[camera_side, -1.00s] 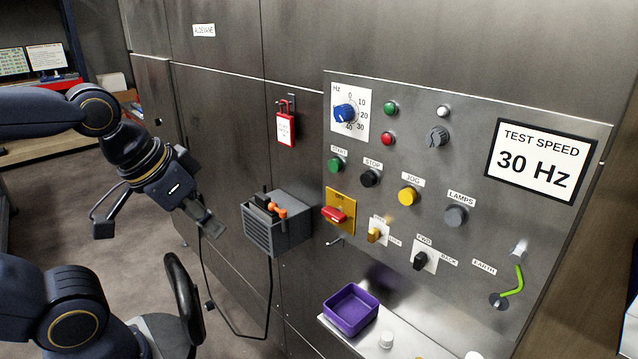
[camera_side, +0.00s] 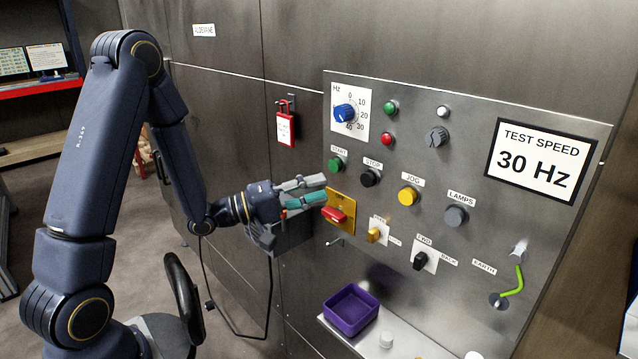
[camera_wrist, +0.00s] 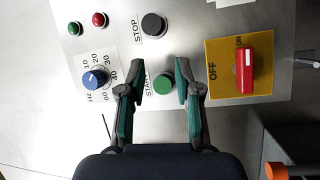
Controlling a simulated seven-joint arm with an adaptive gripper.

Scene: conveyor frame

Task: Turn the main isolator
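The main isolator is a red handle (camera_side: 334,214) on a yellow plate (camera_side: 347,201) on the steel panel. In the wrist view, the red handle (camera_wrist: 230,75) lies lengthwise up the picture, its upper end near the ON mark. OFF is printed on the yellow plate (camera_wrist: 215,50) left of the handle. My gripper (camera_side: 313,191) is at the plate's upper left in the side view. In the wrist view, my gripper (camera_wrist: 158,70) is open and empty, with its fingers apart. The handle is outside them, to the right. I cannot tell whether a finger touches the plate.
The green START button (camera_wrist: 163,86) shows between my fingers. The black STOP button (camera_side: 370,178) and blue Hz dial (camera_side: 344,113) are nearby. A grey holder (camera_side: 293,240) is partly hidden below my gripper. A purple tray (camera_side: 351,312) sits on the shelf below.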

